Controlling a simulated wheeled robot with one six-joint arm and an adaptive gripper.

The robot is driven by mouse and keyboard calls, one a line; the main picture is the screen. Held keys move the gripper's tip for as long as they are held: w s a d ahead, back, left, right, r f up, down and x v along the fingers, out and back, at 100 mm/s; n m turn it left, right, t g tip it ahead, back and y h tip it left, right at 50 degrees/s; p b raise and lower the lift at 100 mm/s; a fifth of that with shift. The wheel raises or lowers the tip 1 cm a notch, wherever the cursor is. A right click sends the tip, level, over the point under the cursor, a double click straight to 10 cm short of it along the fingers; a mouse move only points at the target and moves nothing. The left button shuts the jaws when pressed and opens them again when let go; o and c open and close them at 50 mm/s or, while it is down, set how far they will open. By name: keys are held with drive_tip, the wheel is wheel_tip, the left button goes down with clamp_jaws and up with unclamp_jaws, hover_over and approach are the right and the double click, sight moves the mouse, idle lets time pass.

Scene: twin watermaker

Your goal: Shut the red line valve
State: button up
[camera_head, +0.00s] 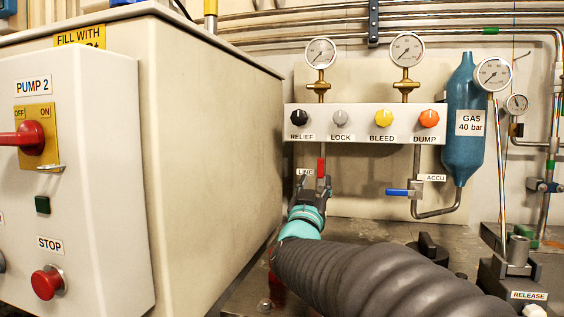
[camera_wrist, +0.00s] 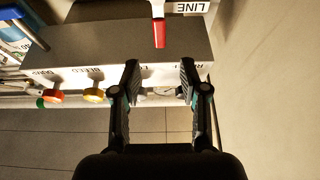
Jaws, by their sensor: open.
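The red line valve has a short red handle (camera_head: 321,168) below the white panel, beside the LINE label (camera_head: 305,172). The handle stands upright, in line with its thin pipe. In the wrist view, the red handle (camera_wrist: 159,33) is just beyond my fingertips and centred across the gap between them. My gripper (camera_head: 314,184) is just below the handle in the head view, partly hiding the valve body. In the wrist view my gripper (camera_wrist: 159,65) is open, with nothing between the two fingers.
The white panel (camera_head: 365,124) with black, grey, yellow and orange knobs is just above. A blue-handled valve (camera_head: 398,192) labelled ACCU is to the right, near the blue gas bottle (camera_head: 463,125). The big beige cabinet (camera_head: 215,130) closes off the left side.

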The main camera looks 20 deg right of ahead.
sight(320, 165)
drive_tip(key=p+x, duration=0.1)
drive_tip(key=x, duration=0.8)
drive_tip(key=shift+w+d+r+p, duration=0.15)
drive_tip(key=shift+w+d+p, duration=0.1)
drive_tip(key=shift+w+p, duration=0.05)
clamp_jaws()
